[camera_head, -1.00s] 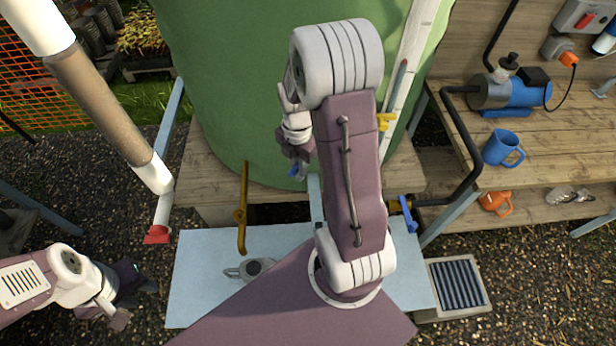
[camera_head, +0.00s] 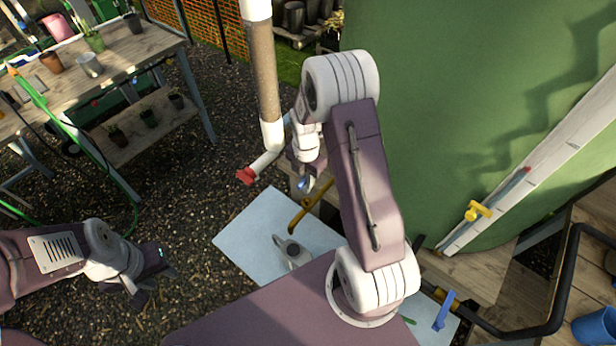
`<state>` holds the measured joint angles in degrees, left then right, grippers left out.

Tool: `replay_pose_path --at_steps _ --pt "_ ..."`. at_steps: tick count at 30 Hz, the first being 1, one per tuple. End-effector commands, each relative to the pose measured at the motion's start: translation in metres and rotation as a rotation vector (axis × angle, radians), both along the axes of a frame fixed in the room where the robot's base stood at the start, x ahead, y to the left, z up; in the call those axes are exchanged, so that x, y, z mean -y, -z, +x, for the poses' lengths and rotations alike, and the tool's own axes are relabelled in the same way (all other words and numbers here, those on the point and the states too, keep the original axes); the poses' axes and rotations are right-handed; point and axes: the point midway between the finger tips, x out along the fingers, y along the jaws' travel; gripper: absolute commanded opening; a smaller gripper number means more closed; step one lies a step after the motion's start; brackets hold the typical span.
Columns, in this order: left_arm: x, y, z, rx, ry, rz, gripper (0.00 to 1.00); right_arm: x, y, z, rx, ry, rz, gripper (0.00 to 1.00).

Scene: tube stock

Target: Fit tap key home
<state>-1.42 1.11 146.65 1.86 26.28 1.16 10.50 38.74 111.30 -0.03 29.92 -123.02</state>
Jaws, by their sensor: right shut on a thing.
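My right gripper (camera_head: 304,178) points down beside the white downpipe and is shut on a small blue thing (camera_head: 303,185), which looks like the tap key. The fingers hide most of it. A bent brass pipe or tap (camera_head: 297,218) stands just below it, over the pale blue board (camera_head: 245,243); I cannot tell whether they touch. My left gripper (camera_head: 158,284) is empty and open over the gravel at lower left. A blue lever (camera_head: 444,310) sits at lower right, and a yellow tap handle (camera_head: 478,211) is on the white gauge board.
The green tank (camera_head: 430,130) fills the upper right.

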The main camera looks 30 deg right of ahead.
Motion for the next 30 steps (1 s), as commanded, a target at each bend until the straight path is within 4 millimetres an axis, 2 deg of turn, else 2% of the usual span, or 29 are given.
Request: replay_pose_path --at_steps 16,30 --pt "0.0 0.044 0.0 0.0 0.0 0.0 0.36 0.0 0.047 0.0 -0.001 0.001 0.0 0.0" --pt "0.0 0.046 0.0 0.0 0.0 0.0 0.36 0.0 0.05 0.0 0.0 0.001 0.0 0.0"
